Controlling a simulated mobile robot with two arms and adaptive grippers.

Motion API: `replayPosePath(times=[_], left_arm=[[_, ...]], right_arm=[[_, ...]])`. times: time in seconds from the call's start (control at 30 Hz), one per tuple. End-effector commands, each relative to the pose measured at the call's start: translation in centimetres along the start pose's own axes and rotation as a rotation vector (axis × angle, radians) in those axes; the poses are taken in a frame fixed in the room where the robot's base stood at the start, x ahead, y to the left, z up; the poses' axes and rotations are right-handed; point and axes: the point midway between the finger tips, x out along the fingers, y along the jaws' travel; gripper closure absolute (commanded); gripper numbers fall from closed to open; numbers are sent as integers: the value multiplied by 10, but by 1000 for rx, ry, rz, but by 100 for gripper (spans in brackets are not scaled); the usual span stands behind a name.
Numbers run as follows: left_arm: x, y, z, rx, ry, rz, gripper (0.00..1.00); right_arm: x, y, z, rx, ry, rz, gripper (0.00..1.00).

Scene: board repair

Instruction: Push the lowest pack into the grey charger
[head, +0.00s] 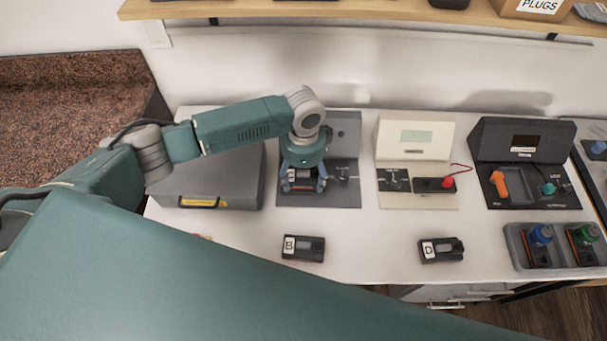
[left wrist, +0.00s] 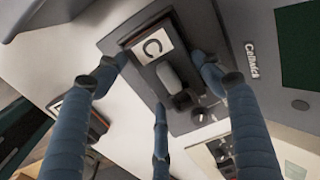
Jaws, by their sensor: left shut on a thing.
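The grey charger (head: 347,190) stands left of centre on the bench, with a sloped back and a flat front plate. My left gripper (head: 303,187) is over the left part of that plate, pointing down. It is shut on a dark pack marked C (left wrist: 148,46), with fingers on both sides of it. The pack is at the charger's bay, beside a grey knob-like part; I cannot tell whether it is fully seated. Pack B (head: 303,248) and pack D (head: 441,250) lie flat near the front of the bench. My right gripper is out of view.
A cream meter (head: 414,138) with a red-wired dark block stands right of the charger. A dark station (head: 524,140) with orange and teal parts is further right. A grey tray (head: 517,235) holds blue and green-topped items. A grey case (head: 215,180) is at left.

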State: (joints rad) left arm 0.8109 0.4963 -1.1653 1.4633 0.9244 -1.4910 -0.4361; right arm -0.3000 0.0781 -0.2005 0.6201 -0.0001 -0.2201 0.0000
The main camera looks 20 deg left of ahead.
Motion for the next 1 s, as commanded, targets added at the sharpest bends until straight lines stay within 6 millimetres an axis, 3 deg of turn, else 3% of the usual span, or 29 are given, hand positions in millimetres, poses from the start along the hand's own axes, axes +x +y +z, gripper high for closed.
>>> replayPosePath(times=[1.0], left_arm=[[6, 0, 0, 0, 0, -1, 59]], right_arm=[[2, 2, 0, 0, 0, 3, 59]])
